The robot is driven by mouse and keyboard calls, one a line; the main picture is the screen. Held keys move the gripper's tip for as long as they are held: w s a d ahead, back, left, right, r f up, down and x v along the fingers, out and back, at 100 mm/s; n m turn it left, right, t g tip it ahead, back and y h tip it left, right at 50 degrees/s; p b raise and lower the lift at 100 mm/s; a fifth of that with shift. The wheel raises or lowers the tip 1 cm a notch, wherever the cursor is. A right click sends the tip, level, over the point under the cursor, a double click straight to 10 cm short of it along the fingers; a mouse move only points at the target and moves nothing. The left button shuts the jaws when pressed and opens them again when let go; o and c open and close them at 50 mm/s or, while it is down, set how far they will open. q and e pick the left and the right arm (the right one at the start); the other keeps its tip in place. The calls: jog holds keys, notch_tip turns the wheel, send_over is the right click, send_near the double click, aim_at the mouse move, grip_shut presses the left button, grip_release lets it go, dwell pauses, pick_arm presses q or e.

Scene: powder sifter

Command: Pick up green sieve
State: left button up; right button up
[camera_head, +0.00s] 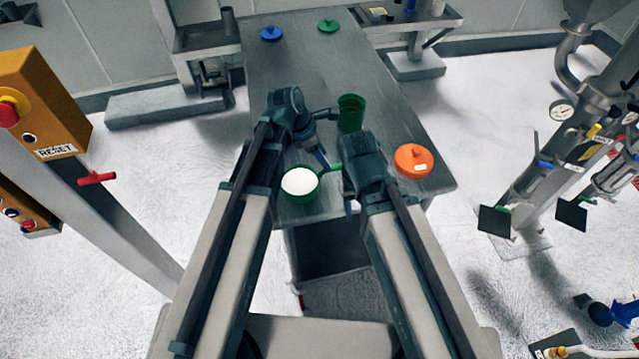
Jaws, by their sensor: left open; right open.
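The green sieve (301,195) is a round green rim around a white middle, near the front edge of the metal table (305,75). A short green handle points up and right from it, partly close to my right arm. I cannot tell whether the white is mesh or powder. My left gripper (322,160) is open and points down just above and right of the sieve, near the handle. I cannot tell whether it touches. My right gripper (348,207) is open, low at the table's front edge, right of the sieve and mostly hidden by its own arm.
A green cup (351,115) stands behind my grippers. An orange lidded container (413,162) stands close on the right. A blue lid (271,33) and a green lid (328,25) lie at the far end. The table between is clear. Metal machinery (560,160) stands right.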

aim_at(333, 166)
pick_arm(q)
jog(key=shift+b+x, duration=0.6)
jog(key=shift+x, duration=0.65)
pick_arm(e)
jog(key=shift+f, duration=1.15)
pick_arm(q)
jog(key=shift+f, duration=0.1)
jog(key=b+x, duration=0.4)
jog(key=x, duration=0.1)
jog(key=shift+w+d+b, duration=0.1)
jog(key=shift+d+b, duration=0.2)
jog(key=shift+b, duration=0.05)
pick_arm(e)
notch_tip(333, 166, down, 4)
jog(key=shift+f, duration=0.25)
pick_arm(q)
jog(key=shift+c, duration=0.2)
grip_shut()
